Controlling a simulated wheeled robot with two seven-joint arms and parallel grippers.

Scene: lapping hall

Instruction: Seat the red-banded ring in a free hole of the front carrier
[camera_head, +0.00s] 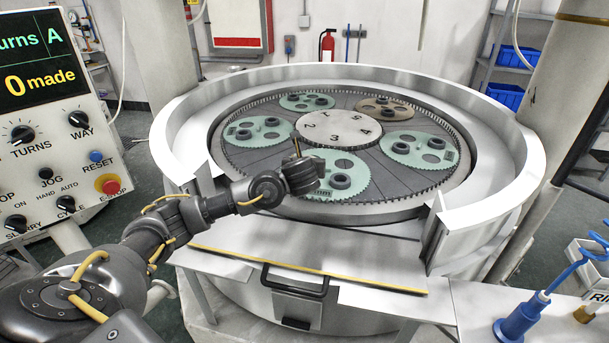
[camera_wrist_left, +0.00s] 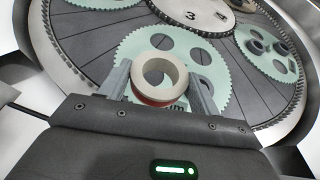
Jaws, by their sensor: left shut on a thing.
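The red-banded ring (camera_wrist_left: 160,94), pale grey with a red band low on its side, is between the fingers of my left gripper (camera_wrist_left: 158,74) in the left wrist view. The gripper is shut on it. In the head view my left gripper (camera_head: 300,174) is over the left side of the front carrier (camera_head: 352,164), a pale green toothed disc. The ring cannot be made out there. In the left wrist view the front carrier (camera_wrist_left: 135,48) lies behind the ring, with open holes showing. My right gripper is not in view.
Other carriers with dark rings lie around the plate, including a green one (camera_head: 405,151) at right and a brown one (camera_head: 383,104) at back. A numbered hub (camera_head: 338,128) is central. A raised rim (camera_head: 478,180) surrounds the plate. A control panel (camera_head: 52,140) stands left.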

